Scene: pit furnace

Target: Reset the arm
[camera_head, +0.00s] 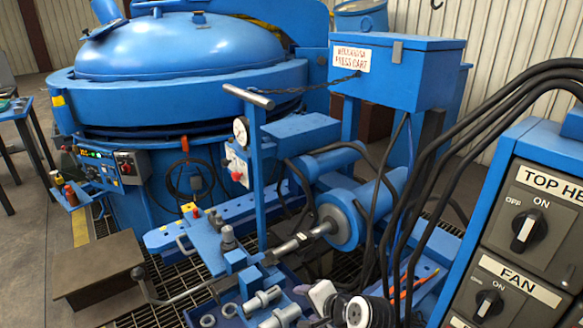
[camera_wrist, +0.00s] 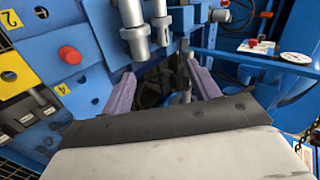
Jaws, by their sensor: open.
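My gripper (camera_wrist: 160,82) shows in the wrist view with its two purple-grey fingers apart and nothing between them. Its dark and pale body fills the bottom of that view. Beyond the fingers is a dark, cluttered gap among blue machine parts. In the head view, white and black parts that look like my arm (camera_head: 358,312) show low at the bottom edge, close to the blue press cart's metal fittings (camera_head: 262,300).
A blue box labelled press cart (camera_head: 430,75), a cylinder (camera_head: 345,222) and hanging black cables (camera_head: 450,130) crowd the arm. A switch panel (camera_head: 515,240) stands at right, a domed furnace (camera_head: 185,45) behind. In the wrist view, a red button (camera_wrist: 70,55) is at left.

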